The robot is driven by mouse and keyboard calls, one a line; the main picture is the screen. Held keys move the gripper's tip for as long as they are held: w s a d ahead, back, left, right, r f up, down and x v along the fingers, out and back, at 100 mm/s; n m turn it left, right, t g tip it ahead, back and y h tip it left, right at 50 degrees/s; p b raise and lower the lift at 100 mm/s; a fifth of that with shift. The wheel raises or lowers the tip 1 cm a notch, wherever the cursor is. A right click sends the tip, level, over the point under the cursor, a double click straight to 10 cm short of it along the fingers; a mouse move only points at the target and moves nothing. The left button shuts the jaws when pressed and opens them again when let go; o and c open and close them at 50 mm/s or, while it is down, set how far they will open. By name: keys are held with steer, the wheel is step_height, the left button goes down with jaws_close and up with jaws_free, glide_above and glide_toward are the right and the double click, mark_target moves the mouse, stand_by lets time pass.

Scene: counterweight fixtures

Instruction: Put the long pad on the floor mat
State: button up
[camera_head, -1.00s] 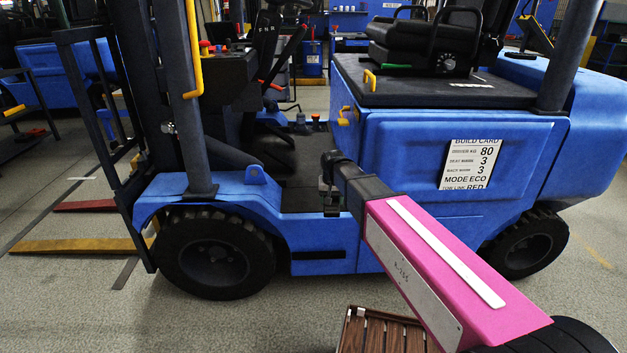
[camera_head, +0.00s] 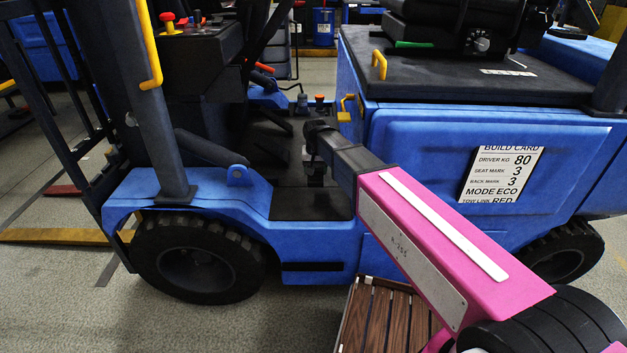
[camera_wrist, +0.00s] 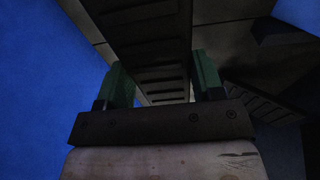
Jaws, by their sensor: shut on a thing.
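My gripper (camera_head: 314,178) points down into the forklift's footwell. In the wrist view, its two green fingers (camera_wrist: 163,82) are shut on a long dark ribbed bar, which looks like the long pad (camera_wrist: 145,45). The pad runs from between the fingers to the top edge of the picture. In the head view I cannot make out the pad; my wrist and the dark footwell hide it. The dark footwell floor (camera_head: 285,165), apparently the floor mat, lies behind my gripper. A grey surface lies beyond the pad in the wrist view; I cannot tell whether the pad touches it.
The blue seat base (camera_head: 420,150) with a build card (camera_head: 501,174) stands right of my gripper. A blue fender (camera_head: 200,185) and dark console (camera_head: 200,75) stand left. Another dark ribbed piece (camera_wrist: 262,100) lies right of the pad. A slatted wooden tray (camera_head: 378,315) sits below my arm.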

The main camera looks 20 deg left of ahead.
mark_target(315, 193)
step_height(315, 193, down, 9)
steer(key=shift+f, duration=0.2)
stand_by(0.3)
steer(key=shift+f, duration=0.1)
steer(key=o, duration=1)
steer(key=r, duration=0.4)
steer(key=s+r, duration=0.1)
steer(key=r, duration=0.7)
steer(key=shift+s+d, duration=0.25)
steer(key=shift+s, duration=0.15)
steer(key=shift+s, duration=0.1)
